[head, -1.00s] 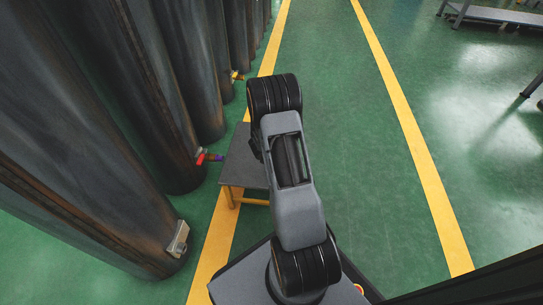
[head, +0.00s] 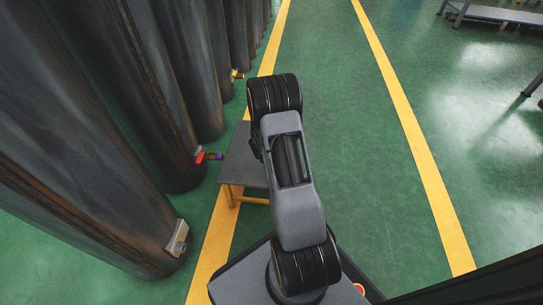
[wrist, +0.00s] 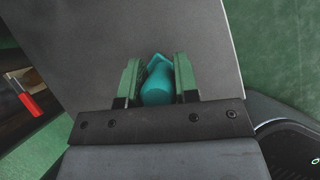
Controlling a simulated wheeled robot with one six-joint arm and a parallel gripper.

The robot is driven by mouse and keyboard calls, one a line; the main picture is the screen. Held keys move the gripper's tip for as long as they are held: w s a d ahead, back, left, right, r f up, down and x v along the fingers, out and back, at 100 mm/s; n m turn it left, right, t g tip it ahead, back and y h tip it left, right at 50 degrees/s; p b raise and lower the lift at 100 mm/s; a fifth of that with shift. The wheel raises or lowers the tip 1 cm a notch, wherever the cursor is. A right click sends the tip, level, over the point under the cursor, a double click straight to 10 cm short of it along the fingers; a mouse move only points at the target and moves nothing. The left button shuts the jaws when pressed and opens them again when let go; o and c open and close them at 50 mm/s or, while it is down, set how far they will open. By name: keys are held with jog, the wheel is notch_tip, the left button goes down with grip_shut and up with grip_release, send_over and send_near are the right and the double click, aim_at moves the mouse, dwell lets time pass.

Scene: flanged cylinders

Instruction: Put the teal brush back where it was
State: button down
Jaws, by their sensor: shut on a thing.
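The teal brush (wrist: 158,84) shows in the wrist view between the two green fingers of my gripper (wrist: 158,80). The fingers are shut on it, one on each side. Behind it is the grey top of a small table (wrist: 85,50); I cannot tell whether the brush touches it. In the head view the same table (head: 236,166) stands on yellow legs beside the cylinders. My arm hides part of the table there, and the brush and my gripper are out of sight.
Large dark cylinders (head: 75,165) line the left side. The green floor (head: 370,180) between the yellow lines is clear.

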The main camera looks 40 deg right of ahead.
jog(key=shift+f, duration=0.1)
jog(key=c, duration=0.8)
grip_release()
jog(key=p+v, duration=0.6)
jog(key=v, duration=0.8)
jog(key=shift+f, duration=0.1)
jog(key=shift+d, duration=0.1)
